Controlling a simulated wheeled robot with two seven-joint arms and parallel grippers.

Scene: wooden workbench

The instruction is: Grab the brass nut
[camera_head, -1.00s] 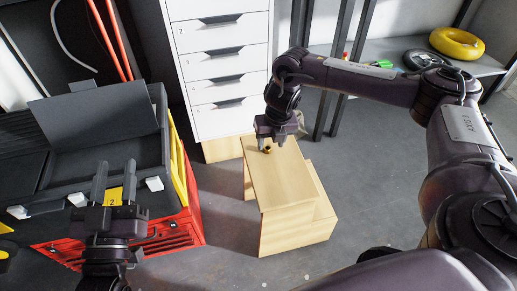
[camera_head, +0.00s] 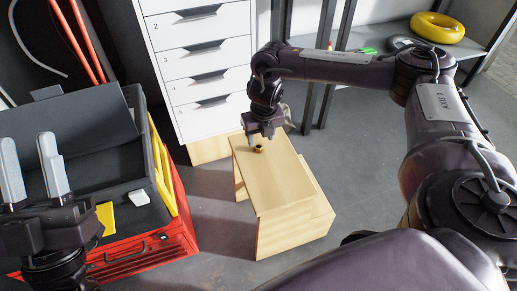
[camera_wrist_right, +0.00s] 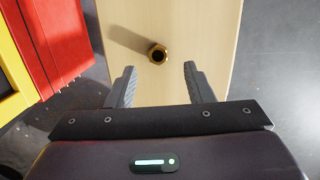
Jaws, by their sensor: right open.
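The brass nut (camera_head: 259,149) sits on the top of a light wooden step stool (camera_head: 275,190), near its far edge. In the right wrist view the nut (camera_wrist_right: 158,54) lies just beyond my fingertips, roughly centred between them, and touches neither. My right gripper (camera_wrist_right: 159,70) is open and empty, pointing down at the stool top; in the head view it (camera_head: 262,143) is right at the nut. My left gripper (camera_head: 31,165) is at the left with its two fingers apart and nothing between them.
A white drawer cabinet (camera_head: 205,70) stands behind the stool. A red and black tool chest (camera_head: 150,250) with yellow trim is at the left. A shelf at the back right holds a yellow ring (camera_head: 438,27). Grey floor is clear around the stool's front.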

